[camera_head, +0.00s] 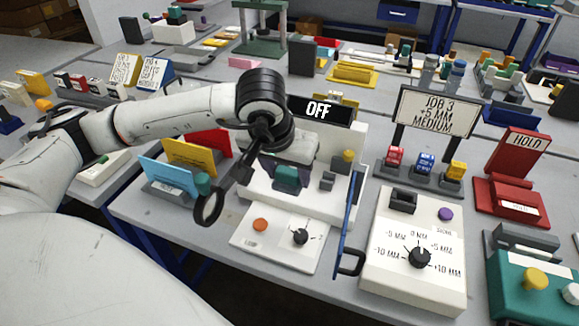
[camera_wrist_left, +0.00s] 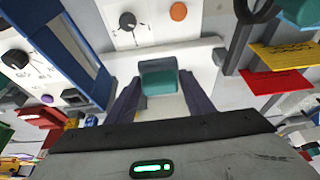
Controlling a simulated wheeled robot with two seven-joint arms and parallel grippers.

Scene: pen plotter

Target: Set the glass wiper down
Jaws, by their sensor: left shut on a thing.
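My left gripper (camera_head: 284,168) is over the white plotter machine (camera_head: 345,203), reaching in from the left. It is shut on a teal block, which I take to be the glass wiper (camera_head: 287,178). In the left wrist view the wiper (camera_wrist_left: 158,77) sits between the two dark fingers of my left gripper (camera_wrist_left: 160,95), with the white machine behind it. Whether the wiper touches a surface below I cannot tell. My right gripper is not in view.
The machine's display (camera_head: 319,110) reads OFF. A blue-framed panel (camera_head: 349,215) stands upright at its right side. A dark ring (camera_head: 211,207) is left of the gripper, near blue, yellow and red cards. A dial box (camera_head: 414,256) stands to the right.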

